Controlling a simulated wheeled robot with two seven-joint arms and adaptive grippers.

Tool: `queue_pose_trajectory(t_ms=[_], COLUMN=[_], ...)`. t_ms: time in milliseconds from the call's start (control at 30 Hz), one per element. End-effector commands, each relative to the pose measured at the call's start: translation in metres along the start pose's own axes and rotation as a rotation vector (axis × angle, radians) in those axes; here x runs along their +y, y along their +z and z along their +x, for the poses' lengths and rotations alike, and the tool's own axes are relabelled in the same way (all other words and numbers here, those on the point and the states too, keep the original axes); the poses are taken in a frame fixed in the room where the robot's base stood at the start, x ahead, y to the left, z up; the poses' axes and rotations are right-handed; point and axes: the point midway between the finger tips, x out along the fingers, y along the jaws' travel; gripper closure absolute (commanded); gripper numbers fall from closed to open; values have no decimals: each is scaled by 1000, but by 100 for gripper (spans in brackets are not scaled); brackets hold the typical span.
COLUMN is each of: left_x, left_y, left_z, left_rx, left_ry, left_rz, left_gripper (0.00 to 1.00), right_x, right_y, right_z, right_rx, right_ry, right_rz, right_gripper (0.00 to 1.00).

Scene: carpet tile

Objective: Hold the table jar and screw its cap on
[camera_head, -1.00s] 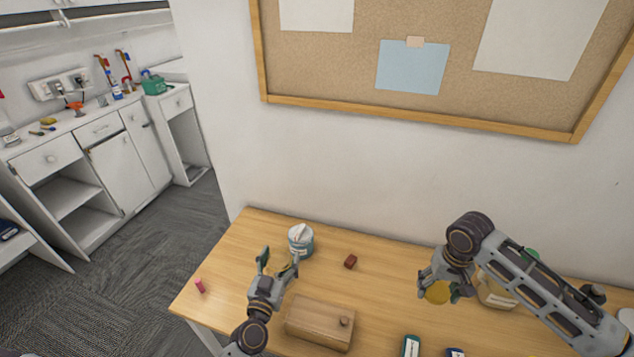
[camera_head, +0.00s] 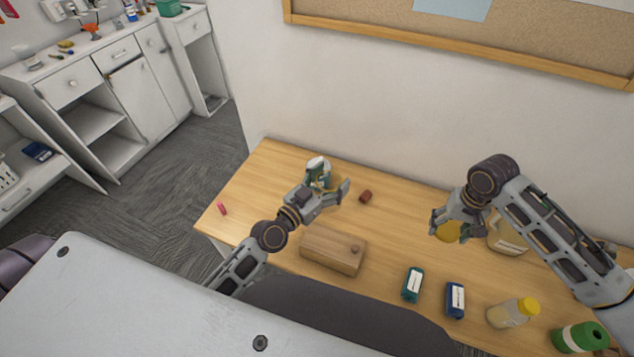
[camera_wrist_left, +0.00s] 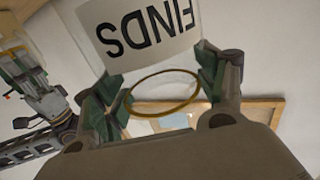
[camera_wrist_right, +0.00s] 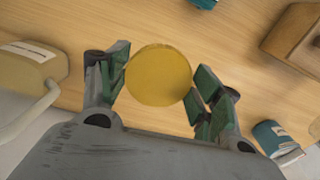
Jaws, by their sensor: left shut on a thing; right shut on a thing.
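The table jar (camera_head: 319,166) stands toward the back left of the table. My left gripper (camera_head: 331,187) is shut on it from the front right. In the left wrist view the jar's white label (camera_wrist_left: 148,35) reads "FINDS" upside down, and a thin gold ring (camera_wrist_left: 162,92) shows between the fingers. My right gripper (camera_head: 450,226) is shut on the round yellow cap (camera_head: 448,232), held to the right of the jar and apart from it. In the right wrist view the cap (camera_wrist_right: 158,76) sits between the green finger pads. The jar's base is partly hidden by my left gripper.
A wooden box with a knob (camera_head: 333,250) lies in front of the jar. A small red-brown block (camera_head: 365,196) sits right of it. A beige jug (camera_head: 507,236) stands behind my right arm. Teal (camera_head: 412,284) and blue (camera_head: 455,299) packs and a yellow-capped bottle (camera_head: 513,313) are in front right.

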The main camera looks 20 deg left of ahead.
Motion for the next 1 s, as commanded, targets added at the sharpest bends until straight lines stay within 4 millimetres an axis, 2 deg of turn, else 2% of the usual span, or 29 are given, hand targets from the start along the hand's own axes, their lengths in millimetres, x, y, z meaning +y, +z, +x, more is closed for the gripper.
queue_pose_trajectory(t_ms=[500, 1000], left_x=[42, 59], left_y=[-35, -47], left_z=[23, 32], left_rx=[4, 2], left_ry=[209, 289], left_rz=[3, 1], left_gripper=[72, 72], right_x=[0, 0], right_y=[0, 0], right_z=[0, 0], right_rx=[0, 0], right_ry=[0, 0], right_rz=[0, 0], right_gripper=[43, 43])
